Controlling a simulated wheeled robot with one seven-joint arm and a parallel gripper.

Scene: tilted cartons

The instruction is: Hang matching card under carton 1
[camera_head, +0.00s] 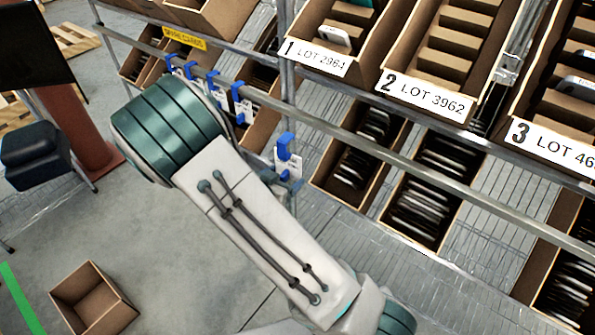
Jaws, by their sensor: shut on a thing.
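Carton 1 (343,28) is a tilted brown carton at the upper middle, with a white front label reading "1 LOT 2964". A white card with a blue clip (285,146) stands below the front rail, left of and below carton 1. My gripper (292,182) is mostly hidden behind my forearm; its small visible end is shut on this card's lower part. The card's print is too small to read. Several other white cards with blue clips (240,92) hang on the rail at the left, below a yellow label (184,38) that seems to read "SPARE CARDS".
The metal front rail (400,153) runs below the cartons and looks bare under cartons 1, 2 (425,95) and 3 (550,137). Lower bins (345,195) hold dark and pale flat items. A rack post (287,60) stands left of carton 1. An empty box (92,300) sits on the floor.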

